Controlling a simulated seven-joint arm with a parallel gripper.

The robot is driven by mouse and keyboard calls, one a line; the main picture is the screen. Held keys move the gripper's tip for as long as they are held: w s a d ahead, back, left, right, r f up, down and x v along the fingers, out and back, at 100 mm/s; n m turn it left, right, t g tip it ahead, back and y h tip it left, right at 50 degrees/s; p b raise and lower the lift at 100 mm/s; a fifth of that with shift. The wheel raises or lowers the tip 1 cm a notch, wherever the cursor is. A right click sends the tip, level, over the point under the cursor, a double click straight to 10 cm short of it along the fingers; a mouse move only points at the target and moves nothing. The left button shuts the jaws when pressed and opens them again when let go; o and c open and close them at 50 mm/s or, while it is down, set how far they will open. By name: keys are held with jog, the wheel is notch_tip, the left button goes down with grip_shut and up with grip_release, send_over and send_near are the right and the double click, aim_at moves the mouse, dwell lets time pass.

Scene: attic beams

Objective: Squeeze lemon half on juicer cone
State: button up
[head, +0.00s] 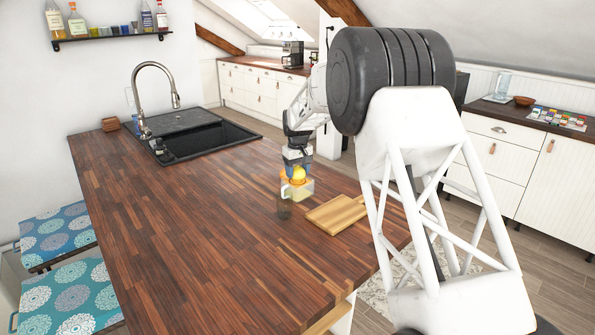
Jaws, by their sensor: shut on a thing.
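The juicer (297,188) stands on the wooden counter, with an orange-yellow upper part and a paler cup with a handle below. A yellow lemon half (299,173) shows at the top of the juicer, directly under my gripper (298,165). My gripper points down and is shut on the lemon half, right over the juicer. The cone itself is hidden. At this size I cannot tell how firmly the lemon half presses on it.
A wooden cutting board (337,214) lies to the right of the juicer. A black sink (195,140) with a tall faucet (152,85) is at the back left. The counter's left and front (190,230) are clear.

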aim_at(298, 167)
jog(key=shift+f+n, duration=0.2)
jog(key=shift+n, duration=0.1)
jog(key=m, duration=0.6)
jog(key=shift+s, duration=0.1)
dwell(0.4)
jog(key=shift+r, duration=0.25)
jog(key=shift+r, duration=3.5)
